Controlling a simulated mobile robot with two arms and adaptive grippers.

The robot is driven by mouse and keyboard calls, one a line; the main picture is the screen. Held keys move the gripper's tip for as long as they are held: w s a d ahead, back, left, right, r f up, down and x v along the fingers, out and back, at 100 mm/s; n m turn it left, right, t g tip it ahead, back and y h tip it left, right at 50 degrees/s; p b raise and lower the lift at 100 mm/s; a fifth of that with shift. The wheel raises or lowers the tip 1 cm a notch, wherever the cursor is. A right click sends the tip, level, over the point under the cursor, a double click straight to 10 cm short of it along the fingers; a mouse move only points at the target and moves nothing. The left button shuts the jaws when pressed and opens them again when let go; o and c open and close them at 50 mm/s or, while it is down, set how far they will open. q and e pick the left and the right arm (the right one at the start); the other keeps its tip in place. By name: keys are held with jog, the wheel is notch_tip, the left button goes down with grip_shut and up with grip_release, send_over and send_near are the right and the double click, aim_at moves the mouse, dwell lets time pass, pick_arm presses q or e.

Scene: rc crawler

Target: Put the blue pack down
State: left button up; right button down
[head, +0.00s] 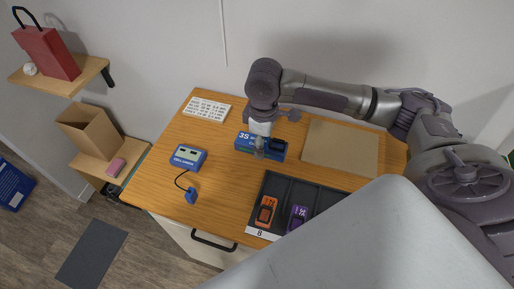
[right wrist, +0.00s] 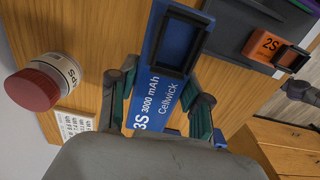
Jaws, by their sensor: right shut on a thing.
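The blue pack (head: 246,143) is a flat box marked 3S near the middle of the wooden table in the head view. My right gripper (head: 265,151) is over it and shut on it. In the right wrist view the blue pack (right wrist: 158,90) lies between the two fingers of the right gripper (right wrist: 160,92), with its lettering and black frame-like part showing. I cannot tell if its underside touches the table. My left gripper is not in view.
A dark tray (head: 279,188) holds an orange pack (head: 265,214) and a purple pack (head: 298,218). A tan board (head: 342,147) lies right of the blue pack. A blue tester (head: 187,157) and white card (head: 207,109) are left. A red-lidded jar (right wrist: 32,88) stands close by.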

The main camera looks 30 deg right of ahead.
aim_at(256, 160)
jog(key=shift+w+a+f, duration=0.45)
jog(key=shift+w+a, duration=0.2)
jog(key=shift+f+p, duration=0.5)
jog(key=shift+f, duration=1.6)
jog(key=c, duration=1)
grip_release()
jog(key=shift+f, duration=0.1)
jog(key=o, duration=0.5)
